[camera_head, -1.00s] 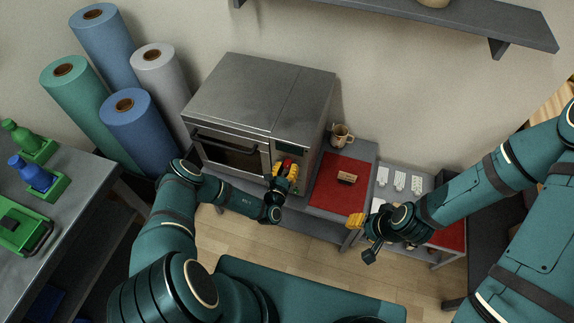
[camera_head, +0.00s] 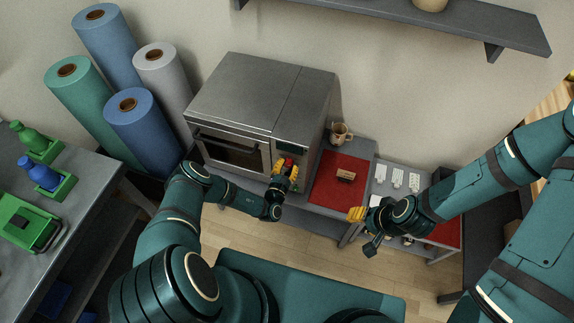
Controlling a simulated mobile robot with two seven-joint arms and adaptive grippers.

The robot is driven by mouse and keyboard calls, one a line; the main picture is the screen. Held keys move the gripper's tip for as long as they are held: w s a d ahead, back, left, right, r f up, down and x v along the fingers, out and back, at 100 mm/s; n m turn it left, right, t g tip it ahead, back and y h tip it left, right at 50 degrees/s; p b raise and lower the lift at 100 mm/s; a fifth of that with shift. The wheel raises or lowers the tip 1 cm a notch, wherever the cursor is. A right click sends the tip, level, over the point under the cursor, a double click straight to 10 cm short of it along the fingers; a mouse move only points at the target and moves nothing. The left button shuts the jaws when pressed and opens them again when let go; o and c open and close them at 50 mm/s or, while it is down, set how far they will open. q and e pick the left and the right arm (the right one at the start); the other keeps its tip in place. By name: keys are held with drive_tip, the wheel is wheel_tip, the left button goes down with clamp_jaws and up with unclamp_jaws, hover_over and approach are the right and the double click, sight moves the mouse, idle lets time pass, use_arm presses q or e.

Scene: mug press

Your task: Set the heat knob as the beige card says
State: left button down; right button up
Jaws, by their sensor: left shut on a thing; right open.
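The grey oven-like press (camera_head: 255,105) stands against the wall with its control panel on the right of its front. My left gripper (camera_head: 286,168) has its yellow fingers at that panel, shut on the red heat knob (camera_head: 288,161), which is mostly hidden by the fingers. The knob's setting cannot be read. A small brown and beige card-like block (camera_head: 345,176) lies on the red mat (camera_head: 327,192); any writing on it is too small to read, and I cannot tell if it is the beige card. My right gripper (camera_head: 355,214) is open and empty, in front of the bench.
A beige mug (camera_head: 340,133) stands behind the red mat. White cards (camera_head: 398,179) lie on the grey surface at right. Fabric rolls (camera_head: 145,125) stand left of the press. A side table (camera_head: 60,210) holds green and blue items. A shelf (camera_head: 420,18) hangs above.

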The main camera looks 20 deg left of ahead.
idle(0.5)
use_arm(q)
drive_tip(key=c, duration=0.6)
unclamp_jaws()
drive_tip(key=shift+o, duration=0.2)
drive_tip(key=s, duration=1.2)
drive_tip(key=shift+a, duration=0.2)
